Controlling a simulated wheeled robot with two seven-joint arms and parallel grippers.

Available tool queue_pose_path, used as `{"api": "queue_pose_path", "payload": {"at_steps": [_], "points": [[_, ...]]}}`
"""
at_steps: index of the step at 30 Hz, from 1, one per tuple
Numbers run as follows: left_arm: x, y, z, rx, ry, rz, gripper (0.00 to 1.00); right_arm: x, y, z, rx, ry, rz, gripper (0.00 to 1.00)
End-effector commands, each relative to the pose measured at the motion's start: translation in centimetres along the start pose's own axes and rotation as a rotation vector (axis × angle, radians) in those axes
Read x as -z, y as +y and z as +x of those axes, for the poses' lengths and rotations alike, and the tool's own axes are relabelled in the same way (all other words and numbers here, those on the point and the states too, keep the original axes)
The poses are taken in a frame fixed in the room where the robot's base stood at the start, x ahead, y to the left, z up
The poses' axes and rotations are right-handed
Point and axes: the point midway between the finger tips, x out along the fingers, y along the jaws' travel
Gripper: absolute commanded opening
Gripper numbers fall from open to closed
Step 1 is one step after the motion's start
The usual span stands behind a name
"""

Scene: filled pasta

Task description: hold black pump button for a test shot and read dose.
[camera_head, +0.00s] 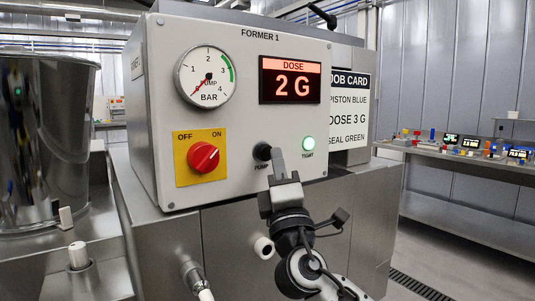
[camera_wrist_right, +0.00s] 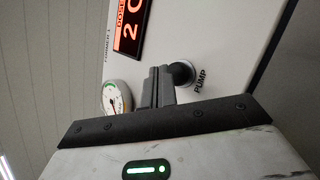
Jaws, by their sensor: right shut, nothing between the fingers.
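The black pump button (camera_head: 262,151) sticks out of the grey panel, above the word PUMP. My right gripper (camera_head: 277,154) is shut and empty, its fingertips at the button's right edge. In the right wrist view the closed fingers (camera_wrist_right: 158,72) overlap the side of the button (camera_wrist_right: 183,73). I cannot tell whether they press it. The dose display (camera_head: 290,80) reads 2 G in red. My left gripper is not in view.
The job card (camera_head: 349,110) says piston blue, dose 3 G, seal green. The pressure gauge (camera_head: 207,76) needle points near 0. A red OFF/ON knob (camera_head: 203,157) sits at left. A side bench (camera_head: 440,154) holds small coloured parts.

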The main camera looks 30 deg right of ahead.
Motion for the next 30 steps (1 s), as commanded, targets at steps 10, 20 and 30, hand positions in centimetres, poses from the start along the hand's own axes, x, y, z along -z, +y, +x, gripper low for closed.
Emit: {"api": "queue_pose_path", "payload": {"at_steps": [10,20,30], "points": [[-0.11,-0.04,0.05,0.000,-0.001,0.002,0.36,0.05,-0.06,0.04,0.000,0.000,0.001,0.00],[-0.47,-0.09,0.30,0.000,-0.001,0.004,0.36,0.43,-0.43,0.61,-0.001,0.000,-0.001,0.00],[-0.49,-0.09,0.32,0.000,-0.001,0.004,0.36,0.47,-0.46,0.64,0.000,0.000,0.000,0.00]]}}
